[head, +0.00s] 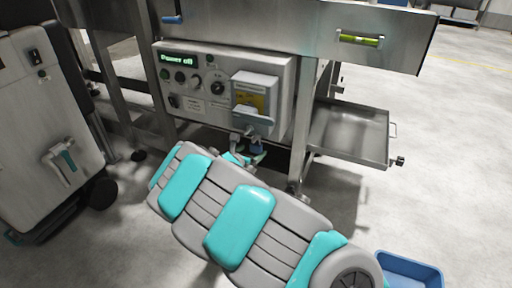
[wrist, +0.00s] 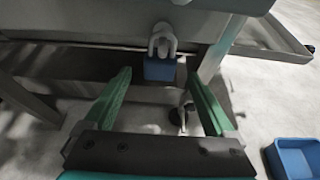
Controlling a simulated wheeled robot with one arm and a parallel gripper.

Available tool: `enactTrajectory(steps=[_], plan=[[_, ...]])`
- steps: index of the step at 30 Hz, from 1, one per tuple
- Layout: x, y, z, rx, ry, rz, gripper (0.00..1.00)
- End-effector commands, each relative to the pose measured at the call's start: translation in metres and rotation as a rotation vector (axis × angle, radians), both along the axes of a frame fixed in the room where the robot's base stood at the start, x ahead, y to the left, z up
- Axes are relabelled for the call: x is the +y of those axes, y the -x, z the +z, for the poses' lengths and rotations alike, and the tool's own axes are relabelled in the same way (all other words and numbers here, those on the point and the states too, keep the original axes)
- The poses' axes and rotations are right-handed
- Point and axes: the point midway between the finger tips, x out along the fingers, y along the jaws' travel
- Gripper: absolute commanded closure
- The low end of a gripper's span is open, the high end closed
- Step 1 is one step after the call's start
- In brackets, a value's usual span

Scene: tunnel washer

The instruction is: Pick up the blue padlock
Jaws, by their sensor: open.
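The blue padlock (wrist: 160,69) hangs upright by its grey shackle (wrist: 162,42) below the edge of the machine's panel in the wrist view. My gripper (wrist: 159,78) is open, with one green finger left and one right of the padlock. The padlock appears between the fingertips or just beyond them; I cannot tell the exact depth. No contact shows. In the head view my arm reaches to below the control box (head: 205,105), and the arm and gripper mostly hide the padlock there.
The control box reads "Power off". A steel tray (head: 345,152) juts out to the right of the machine leg. A blue bin (head: 440,272) stands on the floor at the lower right. A grey cart (head: 40,130) is at the left. Open floor lies right.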

Motion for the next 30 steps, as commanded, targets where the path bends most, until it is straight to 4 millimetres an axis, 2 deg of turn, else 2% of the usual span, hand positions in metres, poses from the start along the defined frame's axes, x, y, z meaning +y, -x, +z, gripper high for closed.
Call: enactTrajectory(steps=[2, 6, 15, 30], plan=[[-0.003, -0.008, -0.008, 0.004, -0.001, -0.002, 0.10], [-0.007, -0.022, -0.013, 0.003, -0.002, 0.000, 0.10], [-0.009, -0.026, -0.013, -0.001, -0.002, -0.001, 0.10], [-0.009, -0.025, -0.013, 0.000, -0.001, 0.000, 0.66]])
